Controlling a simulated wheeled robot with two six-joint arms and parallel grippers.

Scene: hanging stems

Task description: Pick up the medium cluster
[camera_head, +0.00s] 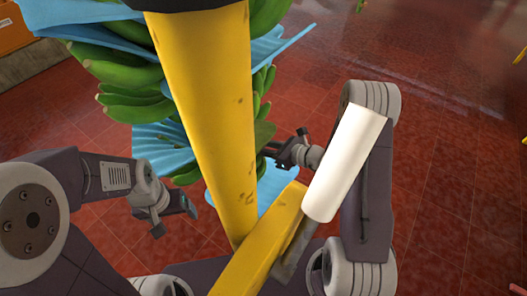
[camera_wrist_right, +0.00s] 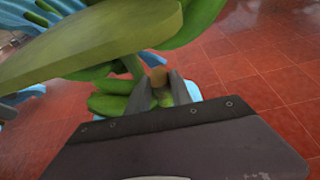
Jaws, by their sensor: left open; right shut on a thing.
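Green banana clusters (camera_head: 130,78) hang in layers with blue sheets (camera_head: 165,145) between them in the head view. A yellow upright part in front hides their middle. My right gripper (camera_head: 268,152) reaches in from the right at the lower clusters. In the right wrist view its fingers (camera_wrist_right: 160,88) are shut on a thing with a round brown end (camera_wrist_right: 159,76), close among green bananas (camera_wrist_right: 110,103). I cannot tell which cluster this belongs to. My left gripper (camera_head: 175,218) is open and empty, below and left of the bananas.
A large green banana (camera_wrist_right: 90,40) crosses close in front of the right wrist camera. An orange object (camera_head: 14,28) stands at the far upper left.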

